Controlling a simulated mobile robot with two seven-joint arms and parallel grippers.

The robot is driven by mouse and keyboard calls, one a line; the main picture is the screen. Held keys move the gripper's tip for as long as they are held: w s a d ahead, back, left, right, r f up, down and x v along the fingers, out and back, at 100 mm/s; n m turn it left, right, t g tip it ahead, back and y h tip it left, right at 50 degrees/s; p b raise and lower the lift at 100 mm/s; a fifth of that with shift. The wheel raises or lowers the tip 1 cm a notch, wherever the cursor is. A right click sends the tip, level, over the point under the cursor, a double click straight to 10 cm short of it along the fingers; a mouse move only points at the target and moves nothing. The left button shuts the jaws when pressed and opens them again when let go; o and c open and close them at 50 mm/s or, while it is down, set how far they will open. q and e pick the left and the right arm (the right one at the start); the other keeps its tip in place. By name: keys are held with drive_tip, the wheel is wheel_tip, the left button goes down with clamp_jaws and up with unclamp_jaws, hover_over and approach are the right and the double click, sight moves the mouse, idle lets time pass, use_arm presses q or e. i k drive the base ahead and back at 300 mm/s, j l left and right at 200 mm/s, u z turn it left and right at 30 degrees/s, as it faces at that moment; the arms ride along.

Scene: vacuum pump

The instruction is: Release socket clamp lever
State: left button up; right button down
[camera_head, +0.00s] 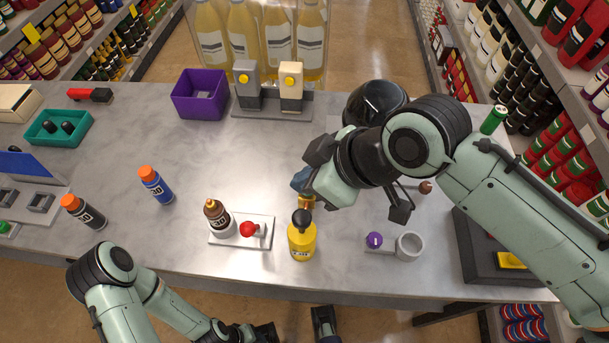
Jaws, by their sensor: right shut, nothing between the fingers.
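A pale grey socket plate (226,242) lies near the front edge of the counter. A brown bottle (217,217) stands upright in the socket at its left. A small lever with a red knob (247,229) is at its right, beside the bottle. My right gripper (306,192) is shut and empty, right of and behind the lever and apart from it. Its hand partly hides its fingers. My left gripper (243,333) is low at the bottom edge, in front of the counter. It is partly cut off, so its opening is unclear.
A yellow bottle (302,242) with a black top stands just right of the plate. A purple knob (374,239) and grey ring (410,246) are to the right.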

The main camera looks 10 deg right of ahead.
sight(247, 228)
drive_tip(key=k, duration=1)
